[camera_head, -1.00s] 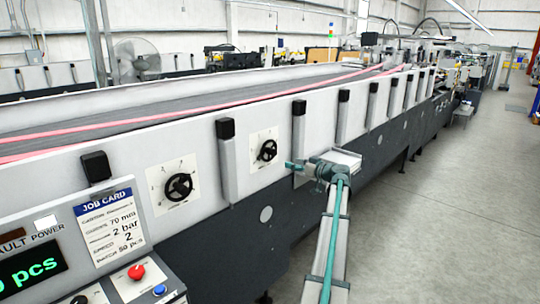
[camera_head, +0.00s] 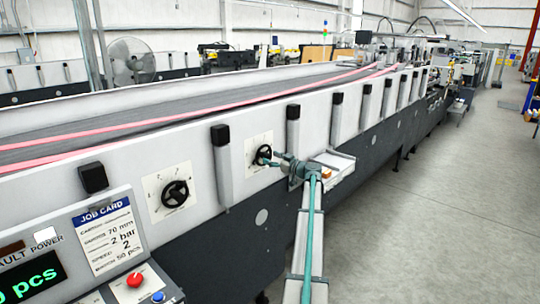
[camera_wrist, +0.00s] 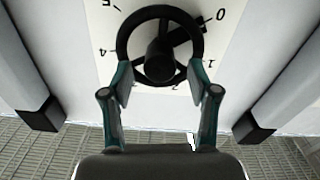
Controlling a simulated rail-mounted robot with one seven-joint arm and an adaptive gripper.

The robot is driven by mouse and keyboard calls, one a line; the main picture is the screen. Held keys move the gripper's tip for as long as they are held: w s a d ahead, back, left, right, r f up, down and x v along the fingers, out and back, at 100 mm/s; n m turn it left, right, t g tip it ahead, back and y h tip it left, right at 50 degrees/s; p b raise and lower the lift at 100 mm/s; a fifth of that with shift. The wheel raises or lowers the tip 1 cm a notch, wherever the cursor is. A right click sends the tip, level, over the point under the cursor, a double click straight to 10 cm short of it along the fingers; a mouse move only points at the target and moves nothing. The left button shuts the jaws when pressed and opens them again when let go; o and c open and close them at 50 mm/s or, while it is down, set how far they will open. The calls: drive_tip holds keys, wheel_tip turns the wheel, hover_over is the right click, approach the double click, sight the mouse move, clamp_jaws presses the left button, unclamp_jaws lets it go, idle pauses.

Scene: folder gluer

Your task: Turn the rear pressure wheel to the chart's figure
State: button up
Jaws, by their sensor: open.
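The farther of two black handwheels (camera_head: 263,155) sits on a white dial plate on the machine's side. In the wrist view this wheel (camera_wrist: 121,45) shows a spoked rim and hub over an upside-down dial (camera_wrist: 105,70) with figures including 0, 2, 4 and 5. My gripper (camera_head: 274,159) is at this wheel. Its open fingers (camera_wrist: 160,80) lie at the lower left and lower right of the rim; I cannot tell whether they touch it. The job card (camera_head: 103,238) at lower left shows 70 mm, 2 bar, 2 and 50 pcs.
A nearer handwheel (camera_head: 175,194) sits on its own dial to the left. Black-capped posts (camera_head: 222,170) stand along the machine side, flanking the farther wheel. A white tray (camera_head: 343,164) juts out just right of my gripper. The floor at right is clear.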

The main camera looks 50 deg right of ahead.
drive_tip(key=shift+w+d, duration=0.1)
drive_tip(key=shift+w, duration=0.6)
drive_tip(key=shift+c, duration=0.3)
clamp_jaws()
drive_tip(key=shift+f+b, duration=0.15)
drive_tip(key=shift+b, duration=0.2)
